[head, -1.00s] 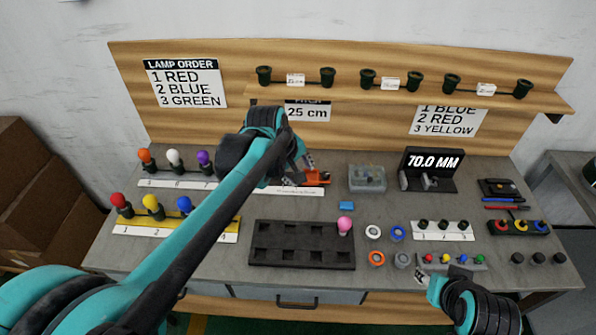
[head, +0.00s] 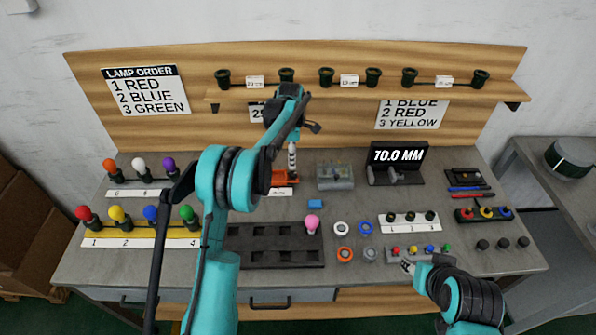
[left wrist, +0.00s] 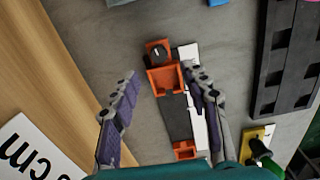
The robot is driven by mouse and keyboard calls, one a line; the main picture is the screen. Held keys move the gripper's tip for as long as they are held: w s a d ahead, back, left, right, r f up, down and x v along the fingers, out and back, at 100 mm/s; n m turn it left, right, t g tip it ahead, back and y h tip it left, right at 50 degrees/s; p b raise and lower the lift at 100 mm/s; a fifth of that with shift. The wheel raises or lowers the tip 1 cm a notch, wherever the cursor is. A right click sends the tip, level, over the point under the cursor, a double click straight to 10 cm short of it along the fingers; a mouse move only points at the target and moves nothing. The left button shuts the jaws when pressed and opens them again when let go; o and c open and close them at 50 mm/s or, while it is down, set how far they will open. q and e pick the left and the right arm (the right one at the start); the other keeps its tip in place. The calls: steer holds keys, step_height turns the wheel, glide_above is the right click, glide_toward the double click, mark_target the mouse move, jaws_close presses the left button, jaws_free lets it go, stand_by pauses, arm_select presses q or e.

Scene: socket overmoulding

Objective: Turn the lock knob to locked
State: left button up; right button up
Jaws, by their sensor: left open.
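The orange slide fixture (head: 285,180) sits on the bench, partly hidden behind my left arm in the head view. In the left wrist view, the orange fixture (left wrist: 164,82) has a dark rail along it. A dark round knob (left wrist: 157,53) with a small pale mark sits at its far end. My left gripper (head: 292,163) is above the fixture. In the left wrist view, its fingers (left wrist: 159,78) are open and apart on either side of the fixture, with nothing held. The knob lies just beyond the fingertips. My right gripper (head: 407,266) is at the bench front; its jaws are unclear.
A grey box (head: 335,177) is right of the fixture. A strip of coloured pegs (head: 420,254) is beside my right gripper. The shelf (head: 350,96) overhangs the back.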

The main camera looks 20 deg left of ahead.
mark_target(293, 173)
arm_select(q)
steer(key=shift+w+f, duration=0.2)
steer(key=shift+f, duration=0.6)
step_height(293, 173, down, 7)
steer(key=b, duration=0.3)
jaws_close()
